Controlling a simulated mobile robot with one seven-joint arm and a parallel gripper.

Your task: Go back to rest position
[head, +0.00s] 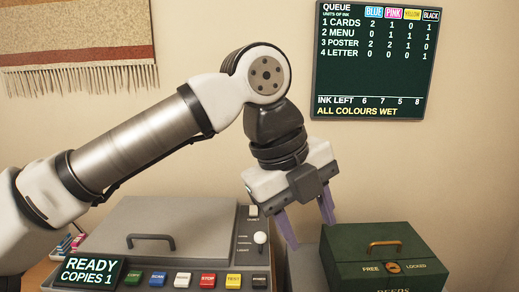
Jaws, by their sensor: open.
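My gripper (307,228) is open and points down, with its two purple fingers apart and nothing visible between them. It is in the middle of the head view, above the gap between the grey copier (175,215) on the left and the green box (383,250) on the right. My arm reaches in from the left edge, bends at the top and comes down to the gripper. Its fingertips show close to the green box's left side; I cannot tell whether they touch anything.
The copier has a lid handle, a row of coloured buttons, a lever (260,238) and a small display (90,272) reading READY COPIES 1. The green box has a handle and a FREE/LOCKED latch (393,267). A queue board (376,85) and a woven hanging (75,40) are on the wall.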

